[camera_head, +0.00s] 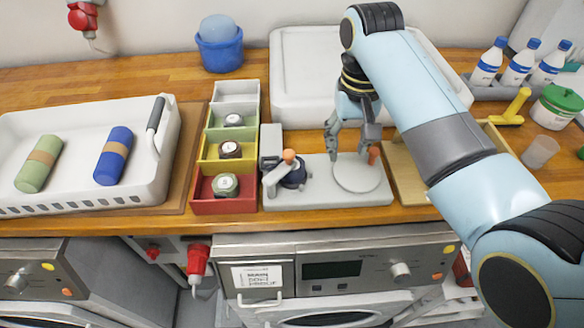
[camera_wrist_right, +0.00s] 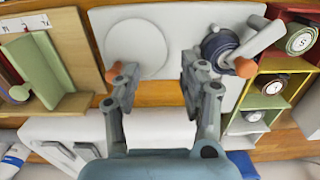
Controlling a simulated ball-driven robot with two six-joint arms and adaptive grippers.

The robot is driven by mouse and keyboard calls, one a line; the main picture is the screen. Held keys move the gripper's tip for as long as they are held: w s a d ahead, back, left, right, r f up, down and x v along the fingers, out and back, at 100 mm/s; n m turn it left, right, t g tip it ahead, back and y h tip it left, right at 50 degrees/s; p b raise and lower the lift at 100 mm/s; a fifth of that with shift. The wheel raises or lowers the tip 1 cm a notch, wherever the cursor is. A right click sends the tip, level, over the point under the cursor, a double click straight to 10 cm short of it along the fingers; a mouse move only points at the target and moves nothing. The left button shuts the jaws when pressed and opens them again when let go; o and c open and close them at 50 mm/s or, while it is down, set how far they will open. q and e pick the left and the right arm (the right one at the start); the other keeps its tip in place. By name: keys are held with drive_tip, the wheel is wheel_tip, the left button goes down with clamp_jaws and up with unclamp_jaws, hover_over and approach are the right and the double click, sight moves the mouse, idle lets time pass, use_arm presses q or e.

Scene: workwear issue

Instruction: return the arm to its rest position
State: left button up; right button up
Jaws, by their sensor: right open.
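My right arm reaches in from the right side of the head view and bends down over the wooden counter. My right gripper (camera_head: 352,148) is open, pointing down at a pale grey fixture board (camera_head: 318,195) with a round plate (camera_head: 357,174). In the right wrist view the two fingers of the gripper (camera_wrist_right: 157,75) stand apart with nothing between them. The round plate (camera_wrist_right: 136,48) and the board lie beyond the fingertips. My left gripper is not in view.
Coloured compartments with round items (camera_head: 224,186) lie left of the board. A white crate (camera_head: 75,190) holds green and blue rolls. Bottles (camera_head: 520,65), a yellow-handled tool (camera_head: 514,106) and a green-lidded tub (camera_head: 557,107) stand right.

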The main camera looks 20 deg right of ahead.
idle(0.3)
drive_tip(key=s+d+r+n+t, duration=0.2)
drive_tip(key=s+r, duration=0.1)
drive_tip(key=s, duration=0.8)
drive_tip(key=s+d+r+n+t, duration=0.2)
drive_tip(key=s+d+r, duration=0.15)
drive_tip(key=s, duration=0.85)
wheel_tip(320, 180, down, 39)
drive_tip(key=d+g+h+b, duration=0.1)
drive_tip(key=d+g+b, duration=0.1)
drive_tip(key=b, duration=1.1)
drive_tip(key=s+f+b, duration=0.5)
drive_tip(key=s+f, duration=0.5)
drive_tip(key=f, duration=0.4)
drive_tip(key=s+f+m+g+b, duration=0.1)
drive_tip(key=s+f+b, duration=0.5)
drive_tip(key=s+f, duration=0.4)
wheel_tip(320, 180, down, 4)
drive_tip(key=shift+d+r, duration=0.1)
drive_tip(key=shift+d, duration=0.2)
